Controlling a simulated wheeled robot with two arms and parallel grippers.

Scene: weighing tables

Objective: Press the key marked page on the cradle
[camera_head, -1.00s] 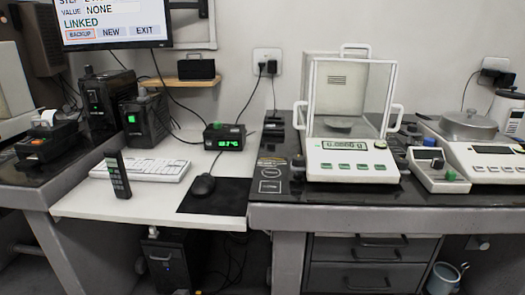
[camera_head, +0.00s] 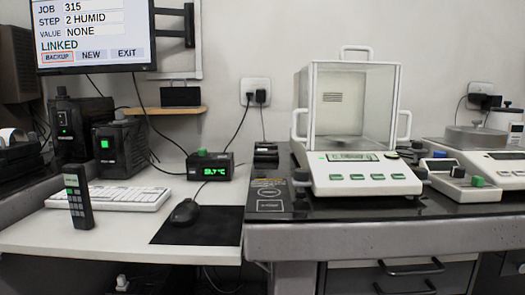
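No key marked page can be read in this view. A small dark stand-like device (camera_head: 266,151) sits at the back, where the white desk meets the dark weighing table; I cannot tell whether it is the cradle. A black handset (camera_head: 78,197) with lit green keys stands upright on the white desk at the left, in front of the keyboard. A black box (camera_head: 181,96) rests on the wall shelf; its face shows no readable marks. Neither of my grippers is in view.
A white keyboard (camera_head: 121,198), a mouse (camera_head: 185,211) on a black mat (camera_head: 222,227) and a green-lit display box (camera_head: 210,168) occupy the desk (camera_head: 60,240). A glass-cased balance (camera_head: 352,170) stands on the dark table. A monitor (camera_head: 95,30) hangs at upper left.

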